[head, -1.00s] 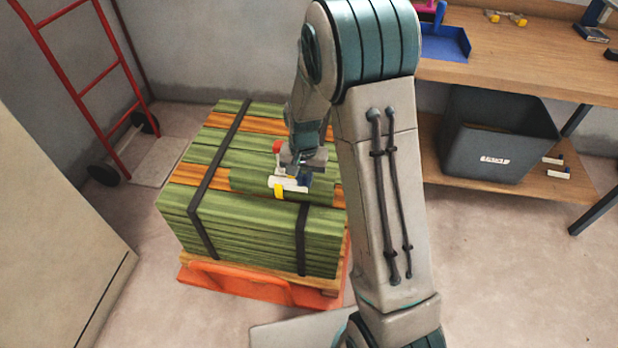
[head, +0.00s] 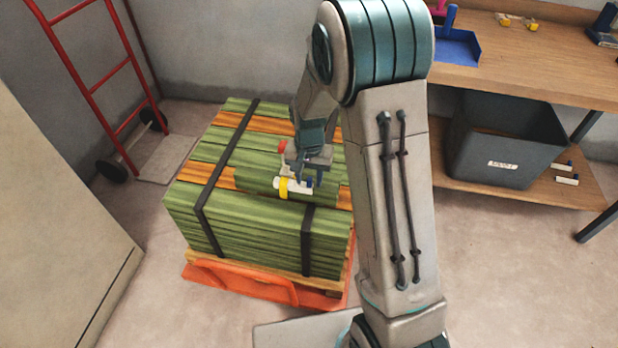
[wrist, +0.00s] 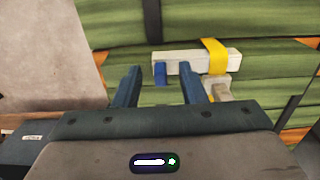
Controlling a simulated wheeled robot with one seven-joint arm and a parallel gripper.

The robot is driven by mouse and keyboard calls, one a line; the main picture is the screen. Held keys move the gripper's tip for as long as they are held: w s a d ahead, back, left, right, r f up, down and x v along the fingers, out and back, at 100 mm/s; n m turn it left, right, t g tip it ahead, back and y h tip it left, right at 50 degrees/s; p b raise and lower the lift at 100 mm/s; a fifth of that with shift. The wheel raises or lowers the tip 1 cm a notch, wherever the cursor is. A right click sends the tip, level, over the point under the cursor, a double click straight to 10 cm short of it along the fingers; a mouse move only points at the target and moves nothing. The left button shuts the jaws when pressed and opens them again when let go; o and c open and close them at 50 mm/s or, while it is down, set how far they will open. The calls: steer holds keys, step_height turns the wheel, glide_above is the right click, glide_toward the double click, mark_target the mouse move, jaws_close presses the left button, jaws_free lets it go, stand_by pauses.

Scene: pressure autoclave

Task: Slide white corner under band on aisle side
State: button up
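In the head view, the right black band (head: 308,240) runs down the front face, and the left band (head: 222,170) is farther off. My gripper (wrist: 160,78) is open, fingers apart, tips close to the blue end; it shows at the corner in the head view (head: 306,178).
A red hand truck (head: 105,85) stands behind left, and a pale panel (head: 50,200) is at the left. At right are a wooden bench (head: 520,70) and a dark bin (head: 505,140). My arm hides the stack's right side.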

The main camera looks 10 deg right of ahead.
step_height(320, 180, up, 13)
steer(key=p, duration=0.3)
steer(key=s+d+r+n+t+p, duration=0.1)
steer(key=s+d+r+n+p, duration=0.1)
steer(key=s+r+p, duration=0.5)
steer(key=s+d+r+n+t+p, duration=0.1)
steer(key=s+d+r+n+p, duration=0.1)
steer(key=s+r+p, duration=0.5)
steer(key=s+r, duration=0.6)
steer(key=r, duration=0.2)
steer(key=shift+s+d+r+t, duration=0.3)
steer(key=shift+r+t, duration=0.1)
